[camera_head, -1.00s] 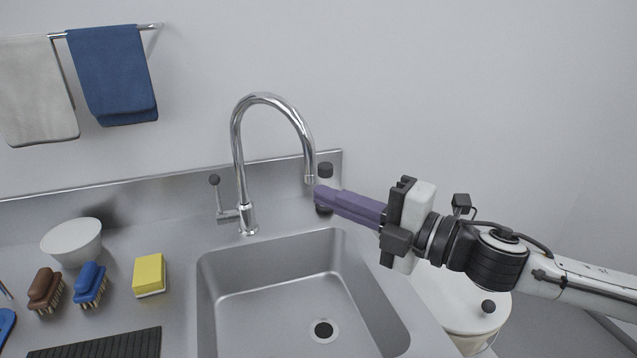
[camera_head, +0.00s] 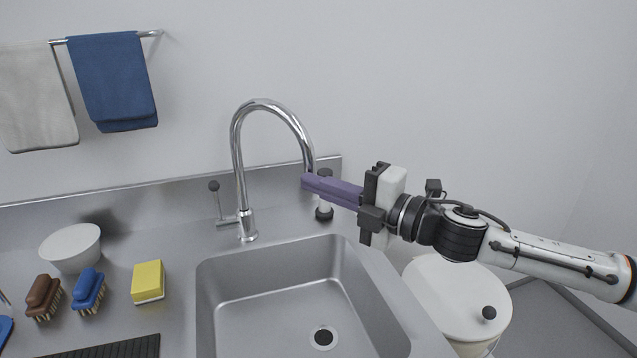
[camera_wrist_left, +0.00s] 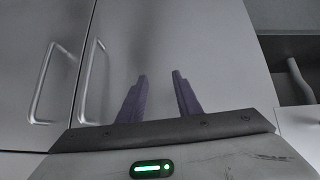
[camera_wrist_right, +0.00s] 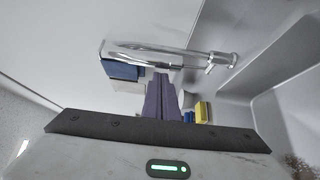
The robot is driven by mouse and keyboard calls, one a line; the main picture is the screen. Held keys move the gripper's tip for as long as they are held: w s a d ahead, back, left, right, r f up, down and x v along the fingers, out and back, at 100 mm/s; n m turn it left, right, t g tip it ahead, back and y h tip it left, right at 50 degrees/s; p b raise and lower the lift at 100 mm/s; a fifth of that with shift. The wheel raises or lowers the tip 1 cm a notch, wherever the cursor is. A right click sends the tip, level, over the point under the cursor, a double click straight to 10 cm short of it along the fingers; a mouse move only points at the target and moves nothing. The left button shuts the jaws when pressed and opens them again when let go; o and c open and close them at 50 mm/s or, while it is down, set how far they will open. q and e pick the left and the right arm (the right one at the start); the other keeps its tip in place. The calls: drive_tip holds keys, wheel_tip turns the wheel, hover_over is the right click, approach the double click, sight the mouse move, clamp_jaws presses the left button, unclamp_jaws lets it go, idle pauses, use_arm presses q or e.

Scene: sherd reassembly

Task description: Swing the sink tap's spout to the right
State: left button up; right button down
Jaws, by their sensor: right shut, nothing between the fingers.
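The chrome sink tap (camera_head: 240,175) stands upright behind the basin, its tall spout (camera_head: 268,104) arching over to the right. The tap's lever (camera_head: 217,203) is on its left side. My right gripper (camera_head: 304,182) is shut and empty, its purple fingers pointing left at the spout's downturned end. The fingers hide the spout's tip; I cannot tell whether they touch it. In the right wrist view the tap (camera_wrist_right: 170,53) lies across the picture just beyond the shut fingers (camera_wrist_right: 161,80). My left gripper (camera_wrist_left: 158,82) is open and empty in front of grey cabinet doors (camera_wrist_left: 130,40).
The steel basin (camera_head: 280,300) lies below the spout. A dark-capped container (camera_head: 324,212) stands behind the right fingers. A bowl (camera_head: 70,248), brushes (camera_head: 88,290) and a yellow sponge (camera_head: 148,281) are at left. A white lidded bin (camera_head: 450,295) stands at right.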

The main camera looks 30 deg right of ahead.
idle(0.3)
drive_tip(key=w+d+n+g+y+b, duration=0.1)
drive_tip(key=w+d+y, duration=0.1)
drive_tip(key=d, duration=0.3)
drive_tip(key=shift+w+d+n, duration=0.3)
drive_tip(key=shift+w+d, duration=0.05)
drive_tip(key=shift+w, duration=0.05)
